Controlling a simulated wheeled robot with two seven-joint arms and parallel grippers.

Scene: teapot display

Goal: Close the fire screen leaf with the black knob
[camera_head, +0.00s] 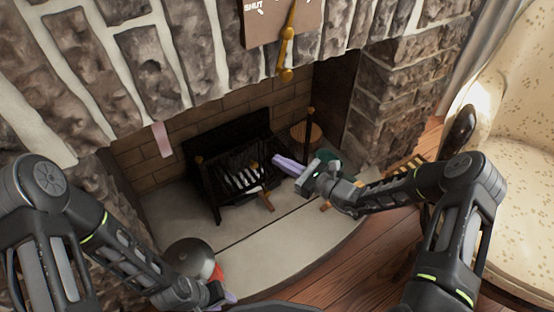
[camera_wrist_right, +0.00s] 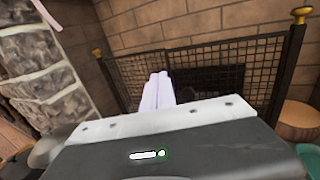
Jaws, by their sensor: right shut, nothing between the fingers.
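The black mesh fire screen (camera_head: 222,178) stands in the fireplace opening. In the right wrist view the fire screen (camera_wrist_right: 220,58) shows two mesh panels that meet behind my fingers, between dark posts with brass tops. I cannot make out a black knob or tell how far either leaf stands open. My right gripper (camera_head: 278,160) is shut and empty, its lavender fingers pointing left towards the screen; it also shows in the right wrist view (camera_wrist_right: 160,80). I cannot tell whether it touches the mesh. My left gripper (camera_head: 230,297) is low at the bottom edge, partly hidden, away from the screen.
A dark rounded lid or pot (camera_head: 190,257) sits on the pale hearth (camera_head: 270,240) near my left arm. A round wooden piece (camera_head: 304,134) and a green object (camera_head: 335,160) are right of the screen. A patterned armchair (camera_head: 525,120) stands at right. The middle hearth is clear.

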